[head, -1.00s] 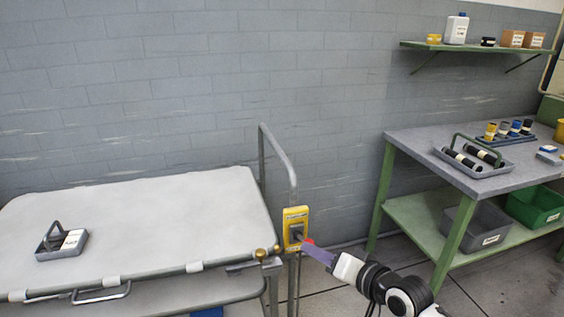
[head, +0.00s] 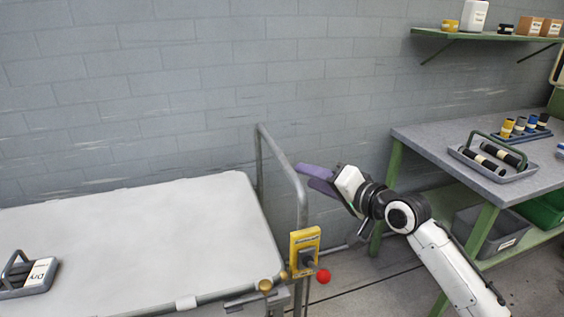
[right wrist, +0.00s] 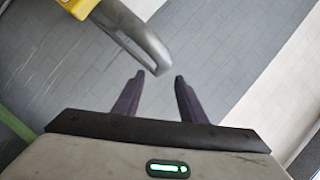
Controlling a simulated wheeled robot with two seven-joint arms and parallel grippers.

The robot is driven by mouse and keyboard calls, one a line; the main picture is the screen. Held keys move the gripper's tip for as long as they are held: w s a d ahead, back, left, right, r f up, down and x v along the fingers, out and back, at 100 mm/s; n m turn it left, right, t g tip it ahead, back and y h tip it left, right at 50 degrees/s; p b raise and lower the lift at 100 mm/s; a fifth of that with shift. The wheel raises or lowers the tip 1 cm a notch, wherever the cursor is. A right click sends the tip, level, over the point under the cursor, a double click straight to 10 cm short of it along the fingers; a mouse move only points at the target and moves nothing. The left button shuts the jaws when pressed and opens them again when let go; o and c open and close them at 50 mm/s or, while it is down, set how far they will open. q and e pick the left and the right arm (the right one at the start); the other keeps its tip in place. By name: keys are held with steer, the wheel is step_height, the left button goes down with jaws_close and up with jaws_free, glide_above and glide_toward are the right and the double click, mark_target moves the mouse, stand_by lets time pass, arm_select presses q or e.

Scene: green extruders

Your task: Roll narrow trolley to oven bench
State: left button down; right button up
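The trolley (head: 165,235) has a pale flat top and a grey tubular frame, and fills the lower left of the head view. Its upright push handle (head: 287,168) rises at its right end. A yellow box (head: 303,243) with a red knob (head: 323,276) sits low on the handle; part of the box shows in the right wrist view (right wrist: 45,12). My right gripper (head: 308,178) has its purple fingers at the handle's upper bend. In the right wrist view the fingers are apart, with the handle bar (right wrist: 135,35) just beyond them and nothing visibly clamped. My left gripper is out of view.
A green-framed bench (head: 465,165) stands at the right, with a tray of dark rollers (head: 492,168) on top and bins below. I cannot tell whether it is the oven bench. A labelled tray (head: 40,285) lies on the trolley. A brick wall is behind; grey floor shows between trolley and bench.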

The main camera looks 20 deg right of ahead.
mark_target(287, 169)
steer(key=x, duration=0.9)
steer(key=shift+w+a, duration=0.2)
steer(key=shift+w, duration=0.05)
jaws_close()
